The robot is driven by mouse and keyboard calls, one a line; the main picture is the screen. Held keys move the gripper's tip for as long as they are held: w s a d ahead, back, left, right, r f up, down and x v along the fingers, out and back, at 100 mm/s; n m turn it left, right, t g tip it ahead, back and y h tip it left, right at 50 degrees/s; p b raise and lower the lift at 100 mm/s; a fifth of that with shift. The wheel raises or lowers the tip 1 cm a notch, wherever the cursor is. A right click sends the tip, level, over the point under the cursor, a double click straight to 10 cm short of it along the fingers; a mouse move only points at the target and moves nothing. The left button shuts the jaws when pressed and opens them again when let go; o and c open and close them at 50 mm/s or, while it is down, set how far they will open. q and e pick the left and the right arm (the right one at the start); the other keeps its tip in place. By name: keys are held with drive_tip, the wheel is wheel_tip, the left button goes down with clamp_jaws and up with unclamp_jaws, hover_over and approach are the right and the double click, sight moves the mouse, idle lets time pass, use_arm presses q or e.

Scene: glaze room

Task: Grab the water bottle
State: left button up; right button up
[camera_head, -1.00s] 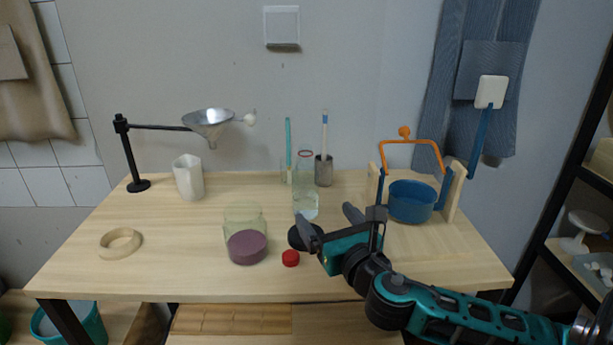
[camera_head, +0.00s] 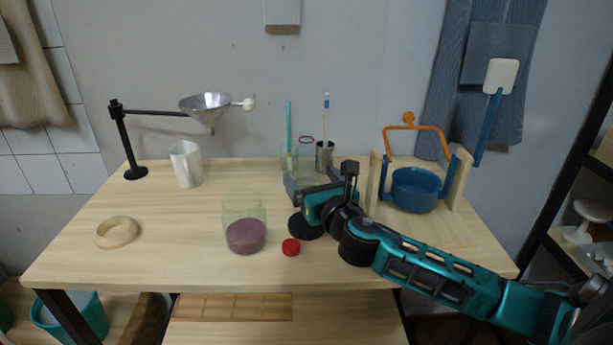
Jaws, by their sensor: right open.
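The clear water bottle (camera_head: 306,160) stands upright on the wooden table, with a red ring at its neck. Its upper part shows above my right gripper; its lower part is hidden behind the gripper. My right gripper (camera_head: 311,181) is open at the bottle's near side, with one finger on the left and one on the right of it in the picture. I cannot tell whether the fingers touch it. My left gripper is not in view.
A metal cup (camera_head: 325,158) stands behind, a blue pot (camera_head: 415,190) to the right, a white pitcher (camera_head: 187,165) to the left. The table's left front is mostly clear.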

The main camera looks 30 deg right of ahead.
sight(303, 167)
drive_tip(key=w, duration=0.2)
drive_tip(key=w+d, duration=0.1)
drive_tip(key=w, duration=0.2)
drive_tip(key=shift+s+r, duration=0.1)
drive_tip(key=c, duration=1.1)
drive_tip(key=shift+c, duration=0.4)
drive_tip(key=shift+r, duration=0.1)
